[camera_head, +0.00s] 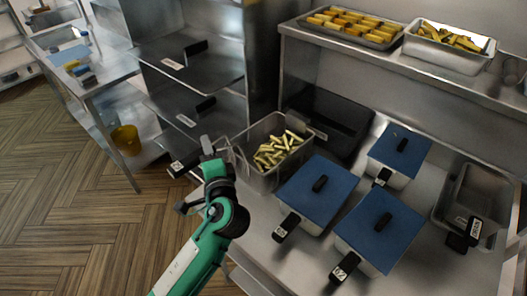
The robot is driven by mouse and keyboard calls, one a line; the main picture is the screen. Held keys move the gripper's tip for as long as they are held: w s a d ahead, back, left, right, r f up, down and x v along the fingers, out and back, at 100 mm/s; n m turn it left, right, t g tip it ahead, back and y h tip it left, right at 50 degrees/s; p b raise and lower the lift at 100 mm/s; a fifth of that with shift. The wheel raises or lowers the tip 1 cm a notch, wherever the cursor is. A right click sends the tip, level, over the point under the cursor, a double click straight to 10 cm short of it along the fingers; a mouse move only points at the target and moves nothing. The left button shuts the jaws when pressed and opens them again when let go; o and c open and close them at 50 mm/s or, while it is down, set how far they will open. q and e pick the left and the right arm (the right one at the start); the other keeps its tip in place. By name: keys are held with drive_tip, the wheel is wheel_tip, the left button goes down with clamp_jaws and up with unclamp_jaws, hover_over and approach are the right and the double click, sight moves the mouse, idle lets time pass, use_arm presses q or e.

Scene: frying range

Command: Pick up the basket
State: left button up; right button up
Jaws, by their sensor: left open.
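A grey metal basket (262,181) holding several pale yellow fries stands at the left end of the steel counter. A black handle (184,163) with a white label lies to the left of the basket; I cannot tell whether it belongs to it. My left gripper (199,172), on a green arm from below, is open just left of the basket, close to that handle. No contact is clear, and nothing shows between its fingers. My right gripper is not in view.
Blue-lidded containers (317,196) with black handles stand right of the basket. A black tray (331,118) sits behind it. An upper shelf (310,38) holds food trays. Metal shelving (190,75) stands at back left. A yellow bucket (126,138) is under the left table. The left floor is clear.

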use_arm(q)
clamp_jaws()
drive_tip(key=shift+r, duration=0.1)
drive_tip(key=shift+r, duration=0.5)
wheel_tip(320, 180, up, 19)
drive_tip(key=b, duration=0.1)
drive_tip(key=shift+b, duration=0.4)
drive_tip(key=shift+f, duration=0.1)
